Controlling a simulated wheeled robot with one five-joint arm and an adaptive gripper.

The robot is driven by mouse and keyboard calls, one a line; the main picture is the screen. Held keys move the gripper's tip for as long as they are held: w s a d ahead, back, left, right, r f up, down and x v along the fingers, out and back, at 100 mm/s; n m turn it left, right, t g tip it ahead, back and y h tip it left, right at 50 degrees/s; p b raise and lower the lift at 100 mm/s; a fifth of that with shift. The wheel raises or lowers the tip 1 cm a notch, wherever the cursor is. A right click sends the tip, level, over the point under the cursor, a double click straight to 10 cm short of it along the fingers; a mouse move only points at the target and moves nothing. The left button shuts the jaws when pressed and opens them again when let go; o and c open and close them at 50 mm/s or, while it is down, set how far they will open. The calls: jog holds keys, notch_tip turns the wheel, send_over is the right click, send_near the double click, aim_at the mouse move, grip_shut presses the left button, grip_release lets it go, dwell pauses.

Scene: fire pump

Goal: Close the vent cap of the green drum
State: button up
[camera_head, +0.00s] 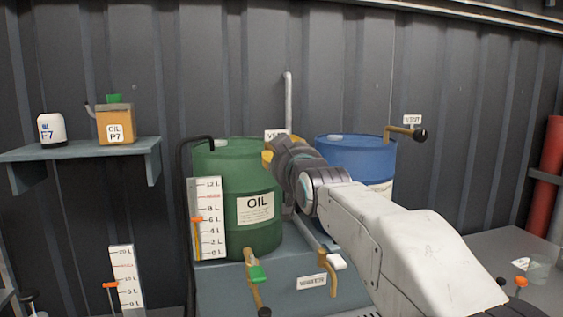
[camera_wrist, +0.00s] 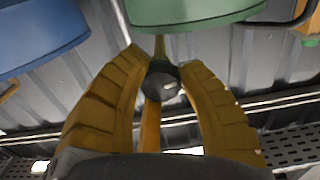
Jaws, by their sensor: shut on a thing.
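The green drum (camera_head: 238,230) with an OIL label stands left of the blue drum. My gripper (camera_head: 268,152) is at the green drum's upper right edge, in front of a VENT sign (camera_head: 276,134), and my arm hides part of that area. In the wrist view the green drum (camera_wrist: 185,12) is at the top. There my yellow fingers (camera_wrist: 163,75) are closed around a black knob (camera_wrist: 164,82) on a brass lever (camera_wrist: 160,46). The lever extends toward the green drum. The vent opening itself is hidden.
The blue drum (camera_head: 350,155) has its own brass vent lever (camera_head: 403,131) with a black knob, sticking out right. A level gauge (camera_head: 208,218) stands before the green drum. Taps (camera_head: 254,278) are below. A shelf (camera_head: 85,151) is at left, a table (camera_head: 500,262) at right.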

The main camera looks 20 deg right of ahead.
jog(key=m+b, duration=0.1)
jog(key=m, duration=0.1)
jog(key=m+b, duration=0.1)
jog(key=m, duration=0.2)
jog(key=shift+r+m, duration=0.2)
jog(key=shift+m, duration=0.1)
jog(key=m+b, duration=0.1)
jog(key=m, duration=0.3)
jog(key=shift+b, duration=0.35)
jog(key=m+b, duration=0.1)
jog(key=m, duration=0.4)
jog(key=shift+m, duration=0.4)
jog(key=shift+m+b, duration=0.8)
jog(key=shift+m, duration=1.5)
jog(key=o, duration=1.2)
jog(key=shift+d+f, duration=0.1)
jog(key=shift+f, duration=0.15)
jog(key=shift+s, duration=0.1)
jog(key=s, duration=1.1)
jog(key=shift+s, duration=0.4)
